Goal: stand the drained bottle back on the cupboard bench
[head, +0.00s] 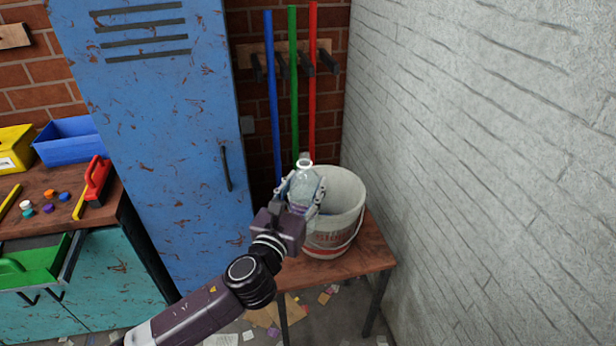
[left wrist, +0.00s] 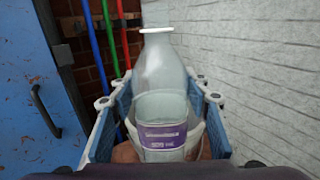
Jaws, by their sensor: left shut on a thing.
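A clear, whitish bottle (head: 305,178) is held upright by my left gripper (head: 302,192). The left wrist view shows the bottle (left wrist: 160,68) between the two fingers, neck up, with a purple label low on its body. No liquid can be made out for certain inside it. In the head view it overlaps the near left side of a white bucket (head: 345,190); the distance between them is hard to judge. The cupboard bench (head: 45,182), with a wooden top and teal doors, is at the left. My right gripper is out of view.
The bucket stands on a small wooden table (head: 372,256). A tall blue locker (head: 175,130) stands between the bench and this table. On the bench are a blue bin (head: 68,140), a yellow bin (head: 15,150), a red-handled tool (head: 96,182) and several small caps.

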